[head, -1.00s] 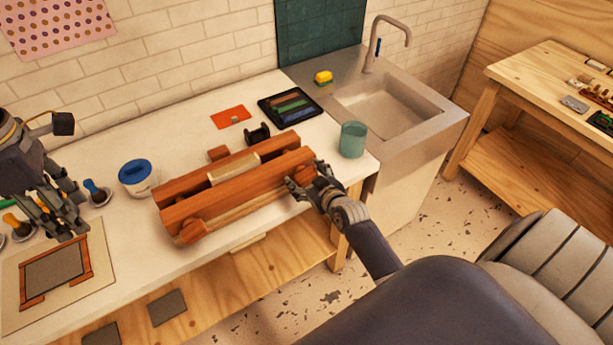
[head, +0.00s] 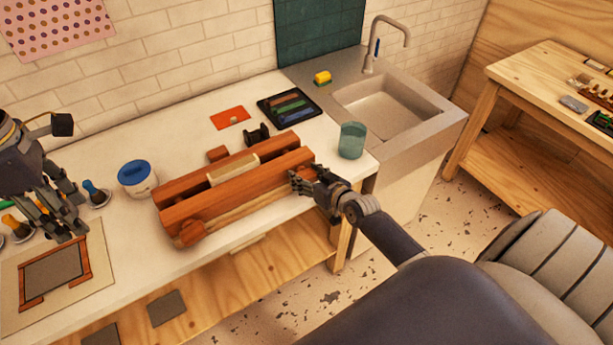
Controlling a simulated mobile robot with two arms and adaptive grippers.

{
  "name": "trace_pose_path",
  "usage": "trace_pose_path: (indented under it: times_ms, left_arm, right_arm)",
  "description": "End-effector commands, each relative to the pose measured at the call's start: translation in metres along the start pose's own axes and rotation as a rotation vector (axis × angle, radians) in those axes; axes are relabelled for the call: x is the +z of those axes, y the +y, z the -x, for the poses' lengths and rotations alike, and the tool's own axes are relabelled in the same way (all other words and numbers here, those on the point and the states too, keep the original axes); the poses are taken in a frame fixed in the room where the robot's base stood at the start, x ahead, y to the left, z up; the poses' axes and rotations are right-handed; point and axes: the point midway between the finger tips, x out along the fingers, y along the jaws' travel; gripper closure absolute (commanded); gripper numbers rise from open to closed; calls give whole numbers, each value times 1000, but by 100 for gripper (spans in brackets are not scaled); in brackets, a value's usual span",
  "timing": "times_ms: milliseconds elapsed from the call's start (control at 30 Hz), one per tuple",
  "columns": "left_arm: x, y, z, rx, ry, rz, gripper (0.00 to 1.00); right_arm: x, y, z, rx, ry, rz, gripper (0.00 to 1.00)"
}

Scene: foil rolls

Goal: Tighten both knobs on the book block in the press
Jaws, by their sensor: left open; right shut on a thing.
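The wooden press (head: 240,187) lies on the white bench top, with the pale book block (head: 233,169) clamped between its two reddish-brown beams. The left knob (head: 190,233) sits on the front beam's near-left end, free of any gripper. My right gripper (head: 301,178) is shut on the right knob at the beam's right end; its fingers hide most of that knob. My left gripper (head: 62,226) is open and empty at the far left, above the board with the framed grey panel, well apart from the press.
A white tub with a blue lid (head: 137,178) and tools with bulbous handles (head: 95,191) stand left of the press. Behind it are a black spool (head: 257,134), an orange card (head: 230,117) and a black tray (head: 289,107). A green cup (head: 352,140) stands close to my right gripper, before the sink (head: 392,105).

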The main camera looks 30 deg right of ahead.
Motion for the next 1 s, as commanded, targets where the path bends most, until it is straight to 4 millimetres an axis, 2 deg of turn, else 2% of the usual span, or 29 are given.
trace_pose_path:
  times_ms: [200,233,300,733,867,1000]
  left_arm:
    - [0,0,0,0,0,0,55]
    - [0,0,0,0,0,0,55]
    - [0,0,0,0,0,0,55]
    - [0,0,0,0,0,0,55]
    - [0,0,0,0,0,0,55]
    - [0,0,0,0,0,0,55]
  right_arm:
    - [2,0,0,0,-3,-2,69]
    - [2,0,0,0,-3,-2,38]
    - [2,0,0,0,-3,-1,25]
    - [1,0,4,1,-2,1,25]
    - [2,0,16,1,-2,2,25]
    - [2,0,41,1,-4,1,25]
